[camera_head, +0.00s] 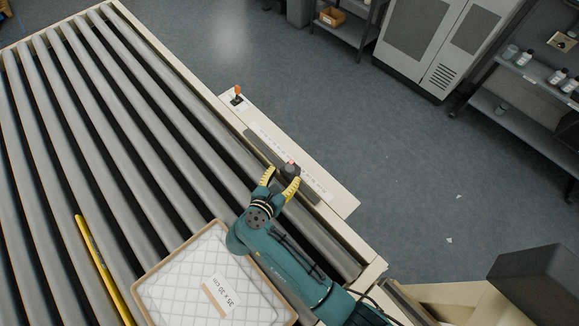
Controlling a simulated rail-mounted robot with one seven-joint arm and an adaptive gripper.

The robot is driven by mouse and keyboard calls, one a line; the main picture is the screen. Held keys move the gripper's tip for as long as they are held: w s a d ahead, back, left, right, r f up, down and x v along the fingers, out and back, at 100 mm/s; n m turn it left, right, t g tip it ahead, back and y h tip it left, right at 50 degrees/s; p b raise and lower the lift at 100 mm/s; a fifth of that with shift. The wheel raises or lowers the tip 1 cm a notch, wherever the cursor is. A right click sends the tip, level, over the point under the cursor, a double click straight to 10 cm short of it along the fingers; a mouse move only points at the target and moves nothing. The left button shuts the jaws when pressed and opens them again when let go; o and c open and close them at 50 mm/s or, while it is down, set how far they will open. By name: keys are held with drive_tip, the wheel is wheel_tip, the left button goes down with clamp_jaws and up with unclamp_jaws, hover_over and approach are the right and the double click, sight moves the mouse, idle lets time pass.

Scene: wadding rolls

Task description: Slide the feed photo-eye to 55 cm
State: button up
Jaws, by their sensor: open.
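The feed photo-eye (291,168) is a small dark block with a red spot on top. It sits on a dark slide rail (262,147) along the cream side plate of the roller conveyor. A white scale strip (265,134) runs beside the rail; its marks are too small to read. My gripper (284,175), with yellow fingers, is open at the photo-eye. One fingertip is on each side of its near end, along the rail. I cannot tell whether either finger touches it.
An orange-handled lever (237,95) stands on the same side plate (343,205). A tray with a quilted white pad (190,280), labelled 35 x 30 cm, lies on the rollers by my arm. A yellow bar (101,266) lies farther left.

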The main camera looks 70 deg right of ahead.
sight(289, 169)
drive_tip(key=x, duration=0.4)
drive_tip(key=shift+d+f, duration=0.1)
drive_tip(key=shift+d, duration=0.2)
drive_tip(key=shift+c, duration=0.3)
clamp_jaws()
